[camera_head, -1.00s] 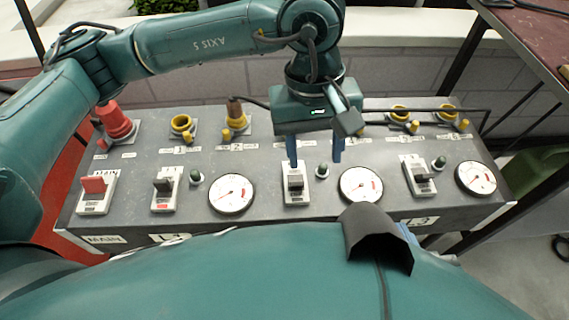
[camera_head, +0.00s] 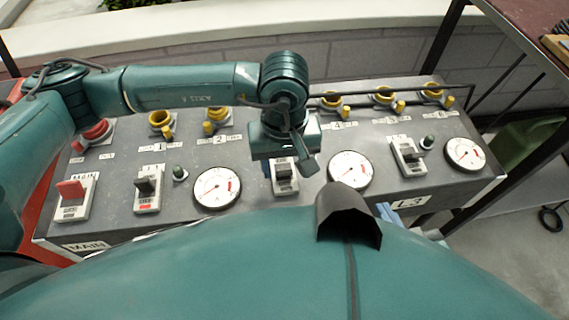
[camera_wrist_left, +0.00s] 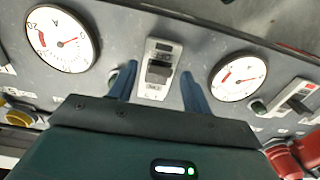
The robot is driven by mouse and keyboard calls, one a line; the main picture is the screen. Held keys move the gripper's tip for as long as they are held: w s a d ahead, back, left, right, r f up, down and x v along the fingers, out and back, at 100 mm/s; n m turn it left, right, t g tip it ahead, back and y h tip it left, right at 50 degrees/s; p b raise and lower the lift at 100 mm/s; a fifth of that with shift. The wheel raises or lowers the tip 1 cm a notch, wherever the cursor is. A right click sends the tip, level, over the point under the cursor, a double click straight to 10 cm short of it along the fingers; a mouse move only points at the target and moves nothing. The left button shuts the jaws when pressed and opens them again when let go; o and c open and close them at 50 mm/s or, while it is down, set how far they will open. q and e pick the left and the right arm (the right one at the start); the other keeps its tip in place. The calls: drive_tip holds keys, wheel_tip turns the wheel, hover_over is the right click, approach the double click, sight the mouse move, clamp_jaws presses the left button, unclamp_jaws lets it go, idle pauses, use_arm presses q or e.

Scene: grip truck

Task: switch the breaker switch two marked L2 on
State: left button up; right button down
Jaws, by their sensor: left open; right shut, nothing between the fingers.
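The middle breaker switch (camera_head: 285,178), between those over the L1 and L3 labels, has a black toggle on a white plate. Its own label is hidden behind my arm. My left gripper (camera_wrist_left: 158,88) is open and empty, with one blue finger on each side of this breaker in the left wrist view. Its fingers are hidden by the gripper body in the head view. I cannot tell whether the fingers touch the toggle, or which position it is in. Only bluish finger parts of my right gripper (camera_head: 402,207) show, shut and empty, by the panel's front edge.
A red MAIN switch (camera_head: 72,190), the L1 breaker (camera_head: 147,186) and the L3 breaker (camera_head: 408,155) share the panel (camera_head: 110,215). Round gauges (camera_head: 217,187) and (camera_head: 349,170) flank the middle breaker. Yellow sockets (camera_head: 383,95) line the back. A low wall stands behind.

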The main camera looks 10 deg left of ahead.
use_arm(q)
drive_tip(key=shift+f, duration=0.25)
drive_tip(key=shift+c, duration=0.6)
drive_tip(key=c, duration=0.9)
